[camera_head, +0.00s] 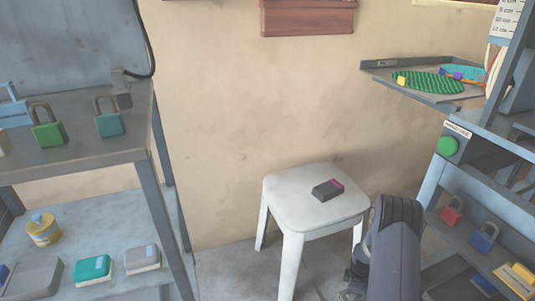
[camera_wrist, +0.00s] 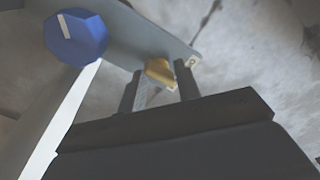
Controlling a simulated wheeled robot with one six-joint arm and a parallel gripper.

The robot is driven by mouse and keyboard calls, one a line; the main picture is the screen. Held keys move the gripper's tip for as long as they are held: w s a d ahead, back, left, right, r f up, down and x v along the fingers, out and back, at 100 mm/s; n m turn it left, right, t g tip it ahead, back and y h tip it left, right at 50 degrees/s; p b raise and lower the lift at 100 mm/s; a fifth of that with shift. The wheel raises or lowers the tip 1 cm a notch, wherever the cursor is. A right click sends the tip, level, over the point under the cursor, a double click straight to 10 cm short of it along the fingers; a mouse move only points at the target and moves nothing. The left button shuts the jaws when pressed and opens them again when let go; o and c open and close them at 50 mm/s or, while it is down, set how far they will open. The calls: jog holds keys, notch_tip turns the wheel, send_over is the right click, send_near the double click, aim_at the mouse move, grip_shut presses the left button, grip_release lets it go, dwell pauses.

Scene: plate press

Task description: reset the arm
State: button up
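My gripper (camera_wrist: 159,83) shows in the wrist view with its two dark fingers apart. A small brass-coloured piece (camera_wrist: 158,70) shows in line with the gap between the fingertips, against a grey panel. I cannot tell how far beyond the tips it is, but no finger appears closed on it. In the head view, my arm shows at the lower right, in front of the right-hand unit, and my gripper is hidden there.
A blue knob (camera_wrist: 76,36) is on the grey panel close to the gripper. A white stool (camera_head: 308,195) bears a dark box (camera_head: 328,190). Shelves with padlocks (camera_head: 48,127) stand left. A green button (camera_head: 447,146) and a tray (camera_head: 440,98) are right.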

jog(key=m, duration=0.4)
jog(key=shift+m, duration=0.4)
jog(key=m, duration=0.4)
jog(key=shift+m+p, duration=0.3)
jog(key=shift+r+p, duration=0.6)
jog(key=shift+r, duration=0.75)
jog(key=shift+a, duration=0.1)
